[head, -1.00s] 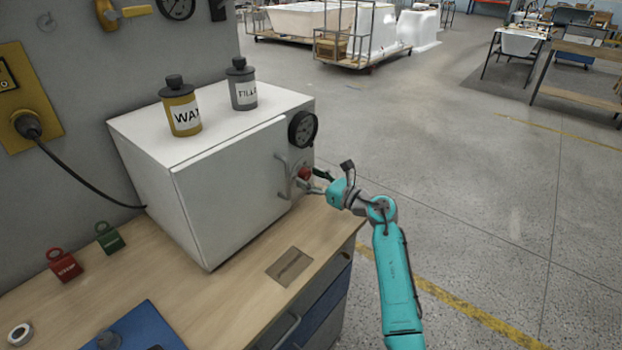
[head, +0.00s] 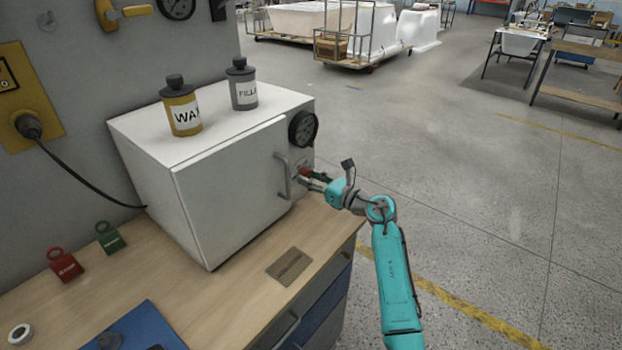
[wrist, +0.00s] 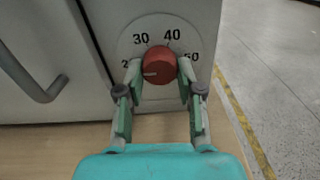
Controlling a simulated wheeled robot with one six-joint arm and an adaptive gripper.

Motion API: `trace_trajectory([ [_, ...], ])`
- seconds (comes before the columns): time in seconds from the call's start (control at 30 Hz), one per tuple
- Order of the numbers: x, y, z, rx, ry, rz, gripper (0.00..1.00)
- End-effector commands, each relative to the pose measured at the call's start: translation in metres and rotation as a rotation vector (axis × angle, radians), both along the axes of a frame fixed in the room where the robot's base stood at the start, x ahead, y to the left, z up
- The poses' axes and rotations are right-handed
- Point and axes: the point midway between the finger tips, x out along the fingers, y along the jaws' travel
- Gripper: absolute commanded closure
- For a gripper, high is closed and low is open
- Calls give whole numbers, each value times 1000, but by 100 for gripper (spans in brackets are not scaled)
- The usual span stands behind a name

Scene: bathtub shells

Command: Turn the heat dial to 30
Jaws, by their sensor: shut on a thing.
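The red heat dial (wrist: 160,62) sits on a pale round scale plate on the front of the white oven (head: 225,185). The wrist view shows the numbers 30, 40 and part of 50; the number at the left is mostly hidden by a finger. The dial's white mark points left, toward that partly hidden number, below 30. My gripper (wrist: 160,68) is shut on the dial, one finger on each side. In the head view the dial (head: 305,172) is partly covered by my gripper (head: 311,178).
The oven door's handle (head: 283,175) is just left of my gripper. A black gauge (head: 302,128) is above the dial. A yellow can (head: 181,108) and a grey can (head: 242,85) stand on the oven. The wooden bench (head: 225,290) is below; open floor lies to the right.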

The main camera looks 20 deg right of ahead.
Motion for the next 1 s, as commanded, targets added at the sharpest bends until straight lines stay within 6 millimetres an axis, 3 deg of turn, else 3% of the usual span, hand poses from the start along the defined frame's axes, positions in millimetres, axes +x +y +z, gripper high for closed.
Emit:
trace_trajectory([
  [1.0,-1,2,2,675,489,0,98],
])
